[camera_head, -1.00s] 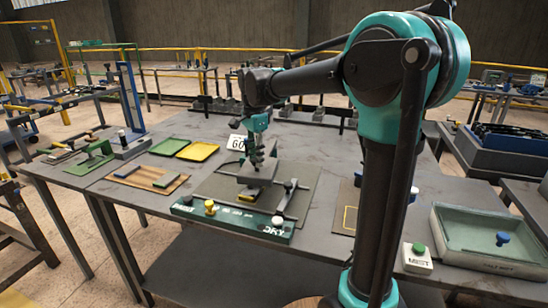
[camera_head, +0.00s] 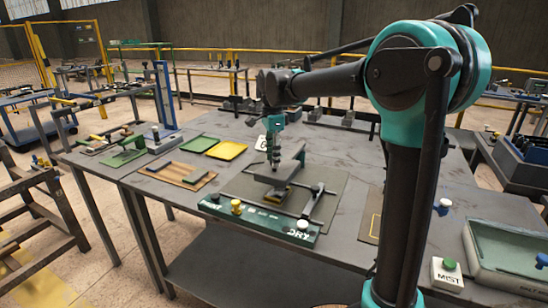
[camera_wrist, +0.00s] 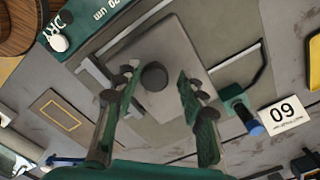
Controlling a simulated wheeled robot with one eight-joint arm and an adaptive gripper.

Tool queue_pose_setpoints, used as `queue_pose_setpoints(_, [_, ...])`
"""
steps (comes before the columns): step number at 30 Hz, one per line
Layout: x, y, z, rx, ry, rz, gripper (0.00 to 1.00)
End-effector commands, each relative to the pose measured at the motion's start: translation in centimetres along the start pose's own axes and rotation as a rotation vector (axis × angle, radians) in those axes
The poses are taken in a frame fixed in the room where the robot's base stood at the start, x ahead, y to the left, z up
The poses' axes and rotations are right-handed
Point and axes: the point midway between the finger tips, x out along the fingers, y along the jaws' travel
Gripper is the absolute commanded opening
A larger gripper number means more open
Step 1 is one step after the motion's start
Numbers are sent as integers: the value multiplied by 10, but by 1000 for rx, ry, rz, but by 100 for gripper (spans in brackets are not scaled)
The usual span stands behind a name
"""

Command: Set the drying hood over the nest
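The drying hood appears as a grey plate (camera_wrist: 182,52) with a round black knob (camera_wrist: 153,76) in the wrist view. In the head view the hood (camera_head: 266,176) sits low over the grey mat (camera_head: 240,188), with a small yellow piece (camera_head: 274,195) showing under its front edge. The nest itself is mostly hidden beneath it. My gripper (camera_head: 273,167) is directly above the hood. In the wrist view its two green fingers are apart on either side of the knob, with gaps visible. I cannot tell whether the hood is fully seated.
A green panel (camera_head: 262,218) marked DRY, with yellow and white knobs, runs along the mat's front. A dark bar (camera_head: 316,203) stands right of the hood. A number sign (camera_wrist: 283,114) is behind. Green (camera_head: 197,144) and yellow (camera_head: 228,151) trays lie left; a MIST button box (camera_head: 447,272) is right.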

Motion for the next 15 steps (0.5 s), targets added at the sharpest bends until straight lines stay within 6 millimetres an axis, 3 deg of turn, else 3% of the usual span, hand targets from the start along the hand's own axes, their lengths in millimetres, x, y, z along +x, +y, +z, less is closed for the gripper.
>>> queue_pose_setpoints(10, [-1,2,-1,0,1,4,49])
queue_pose_setpoints(15, [-15,2,-1,0,1,4,49])
